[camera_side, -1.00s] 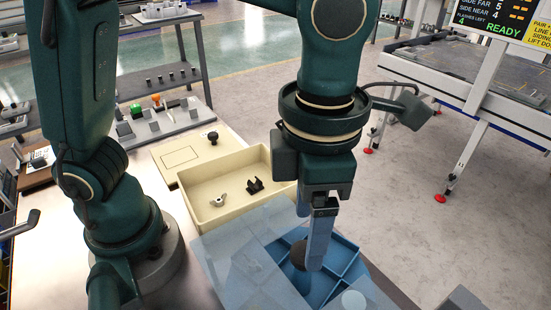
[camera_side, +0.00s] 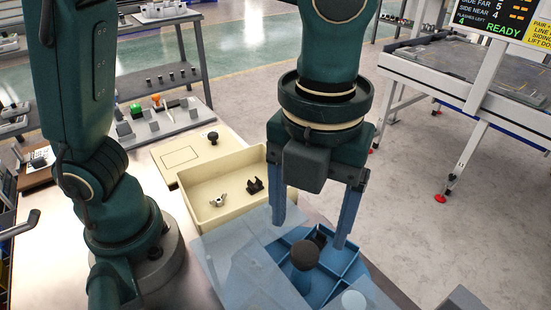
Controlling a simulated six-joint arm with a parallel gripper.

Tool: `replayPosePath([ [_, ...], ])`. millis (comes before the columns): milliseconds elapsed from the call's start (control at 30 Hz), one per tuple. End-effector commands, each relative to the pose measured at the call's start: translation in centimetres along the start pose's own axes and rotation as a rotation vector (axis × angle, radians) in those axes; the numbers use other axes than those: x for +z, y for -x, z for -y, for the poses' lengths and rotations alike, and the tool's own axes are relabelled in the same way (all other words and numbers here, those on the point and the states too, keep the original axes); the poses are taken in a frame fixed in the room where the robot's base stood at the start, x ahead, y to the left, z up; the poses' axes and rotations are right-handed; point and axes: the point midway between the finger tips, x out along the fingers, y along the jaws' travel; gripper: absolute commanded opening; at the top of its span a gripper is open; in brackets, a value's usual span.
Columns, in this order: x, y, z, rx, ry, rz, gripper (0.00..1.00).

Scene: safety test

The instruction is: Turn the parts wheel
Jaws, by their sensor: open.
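The parts wheel (camera_side: 352,268) is a blue divided tray at the bottom centre, with a dark round knob (camera_side: 305,254) on a blue post at its middle. A translucent pale cover (camera_side: 235,265) lies over its left and front part and blurs what is beneath. A small black part (camera_side: 320,238) sits in an uncovered compartment behind the knob. My gripper (camera_side: 308,235) is open and empty, its two blue fingers pointing down and wide apart. They are above and behind the knob in the picture; I see no contact with it.
A cream tray (camera_side: 200,218) behind the wheel on the left holds a silvery wing-shaped part (camera_side: 218,200) and a black clip-like part (camera_side: 255,186). A cream panel with a black knob (camera_side: 213,137) stands behind it. A grey block (camera_side: 462,302) is at the lower right.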

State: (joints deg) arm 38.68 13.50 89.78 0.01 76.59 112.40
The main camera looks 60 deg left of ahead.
Motion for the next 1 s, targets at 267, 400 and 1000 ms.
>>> replayPosePath([
  [267,-0.01,-0.02,-0.01,0.001,0.714,0.000,0.76],
  [400,-0.01,-0.03,-0.01,0.001,1.075,0.000,0.76],
  [1000,-0.03,-0.28,-0.03,0.004,2.098,0.003,0.76],
])
